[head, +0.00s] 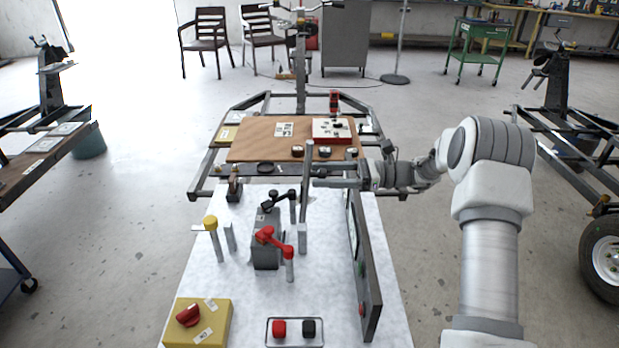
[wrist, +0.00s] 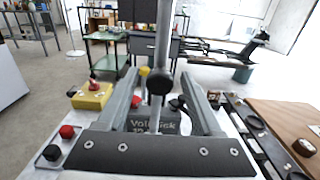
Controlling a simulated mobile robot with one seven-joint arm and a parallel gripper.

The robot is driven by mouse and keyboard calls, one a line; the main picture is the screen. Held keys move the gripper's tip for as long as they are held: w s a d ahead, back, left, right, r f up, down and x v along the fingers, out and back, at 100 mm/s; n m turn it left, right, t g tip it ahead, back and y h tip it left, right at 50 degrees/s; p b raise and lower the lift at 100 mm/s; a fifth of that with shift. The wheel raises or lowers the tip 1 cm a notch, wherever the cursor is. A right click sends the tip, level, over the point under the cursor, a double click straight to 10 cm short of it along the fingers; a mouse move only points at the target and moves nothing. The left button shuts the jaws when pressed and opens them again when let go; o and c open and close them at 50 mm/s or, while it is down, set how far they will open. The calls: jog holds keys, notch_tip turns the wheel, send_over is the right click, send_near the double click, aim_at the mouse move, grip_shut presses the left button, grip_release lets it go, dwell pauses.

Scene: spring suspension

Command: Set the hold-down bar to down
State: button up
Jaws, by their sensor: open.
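A grey upright bar (head: 308,165), which I take to be the hold-down bar, stands on the right part of the pale bench top. In the wrist view a long grey bar (wrist: 163,35) with a black round knob (wrist: 160,81) runs upright between my fingers. My gripper (head: 318,183) comes in level from the right, its tips close to the bar. In the wrist view my gripper (wrist: 158,74) is open, with a finger on each side of the bar; I cannot tell whether either touches it. The bar's lower end is partly hidden in the wrist view.
A grey block (head: 265,242) with red (head: 268,236) and black (head: 278,202) handles stands left of the bar. A yellow-knobbed post (head: 212,235), a yellow switch box (head: 205,320) and an upright panel (head: 365,275) are nearby. A brown board (head: 255,140) lies behind.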

aim_at(317, 175)
jog(key=shift+a, duration=1.8)
grip_shut()
